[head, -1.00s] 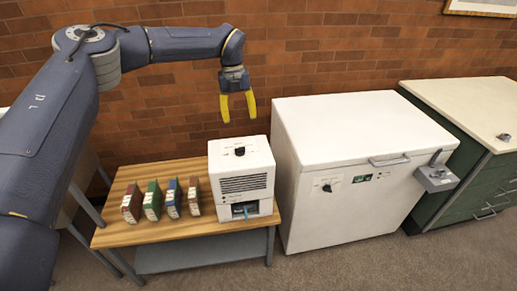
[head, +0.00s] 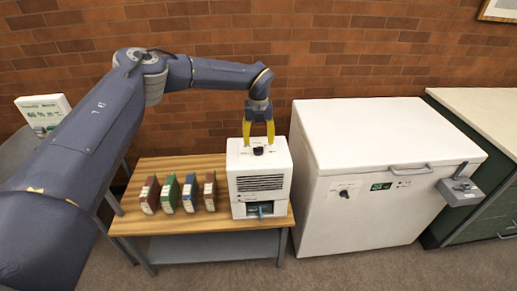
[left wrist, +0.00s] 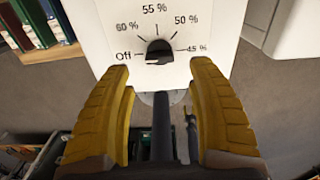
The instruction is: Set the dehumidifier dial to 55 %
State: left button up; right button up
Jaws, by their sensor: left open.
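The white dehumidifier (head: 259,172) stands at the right end of a wooden table. Its black dial (head: 258,151) is on the top face. In the left wrist view, the dial (left wrist: 159,51) is ringed by marks for Off, 60 %, 55 %, 50 % and 45 %. A small pale mark on the knob's lower left seems to face Off. My left gripper (head: 258,143) points down just above the dial. Its yellow fingers are open, and in the left wrist view the gripper (left wrist: 160,72) has empty space between them, with the knob just beyond. My right gripper is not in view.
Several upright books (head: 178,194) stand left of the dehumidifier on the wooden table (head: 180,226). A white chest (head: 385,140) with a knob and handle stands close on the right. A green cabinet (head: 470,208) is beyond it. A white sign (head: 43,110) stands far left.

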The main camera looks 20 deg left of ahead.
aim_at(258, 148)
pick_arm(q)
jog(key=shift+f, duration=2.4)
jog(key=c, duration=1.2)
jog(key=shift+f, duration=0.1)
grip_shut()
jog(key=shift+s+d, duration=0.1)
jog(key=shift+s, duration=0.05)
